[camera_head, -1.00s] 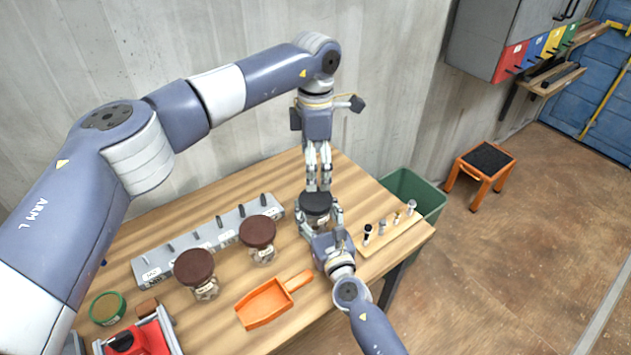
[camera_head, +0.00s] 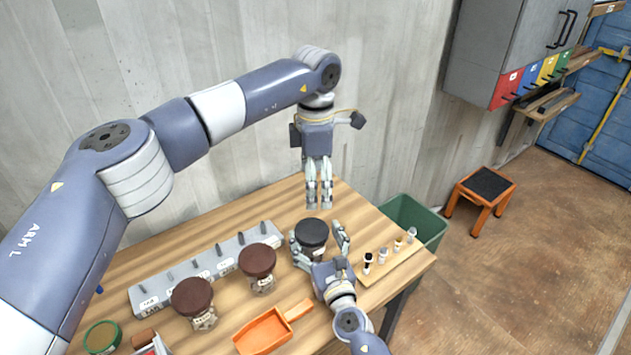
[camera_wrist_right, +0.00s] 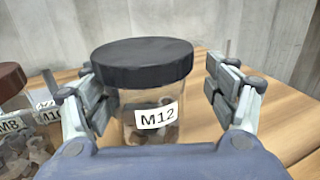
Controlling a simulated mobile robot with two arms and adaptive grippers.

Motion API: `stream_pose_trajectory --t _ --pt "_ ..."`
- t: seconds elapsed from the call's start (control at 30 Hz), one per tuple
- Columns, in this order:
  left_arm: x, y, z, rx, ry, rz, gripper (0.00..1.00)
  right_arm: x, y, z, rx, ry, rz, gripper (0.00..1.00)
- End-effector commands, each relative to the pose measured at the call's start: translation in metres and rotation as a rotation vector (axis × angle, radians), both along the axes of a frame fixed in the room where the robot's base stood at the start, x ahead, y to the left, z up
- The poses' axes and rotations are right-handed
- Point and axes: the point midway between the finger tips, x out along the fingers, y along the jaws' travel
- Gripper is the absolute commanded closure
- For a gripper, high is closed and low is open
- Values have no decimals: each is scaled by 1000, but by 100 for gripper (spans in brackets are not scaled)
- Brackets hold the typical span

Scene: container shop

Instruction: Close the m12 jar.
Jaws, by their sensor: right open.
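The M12 jar (camera_wrist_right: 152,118) is clear glass with a white label and small metal parts inside. It stands upright on the table. Its black lid (camera_wrist_right: 142,62) sits level on its mouth; the lid also shows in the head view (camera_head: 312,233). My right gripper (camera_head: 320,246) is open, its fingers on either side of the jar. In the wrist view (camera_wrist_right: 165,98) a gap shows on the right; the left fingers are close to the glass. My left gripper (camera_head: 319,207) hangs above and behind the jar, empty, clear of the lid. Its fingers look close together, but their opening is unclear.
Two brown-lidded jars (camera_head: 258,262) (camera_head: 193,298) stand left of the M12 jar, before a grey rack (camera_head: 205,268). An orange scoop (camera_head: 265,332) lies in front. A wooden strip with small bolts (camera_head: 390,258) lies right. A green bin (camera_head: 425,220) stands beyond the table's right edge.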

Motion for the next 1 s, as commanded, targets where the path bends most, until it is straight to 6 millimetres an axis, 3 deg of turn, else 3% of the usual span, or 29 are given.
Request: stream_pose_trajectory --t 0.23,0.7,1.0 --pt "0 0 0 0 0 0 10 -20 -7 -1 1 1 0 21" --pt "0 0 0 0 0 0 10 -103 -34 0 -2 -1 0 21" --pt "0 0 0 0 0 0 10 -114 -37 1 2 -2 0 21"
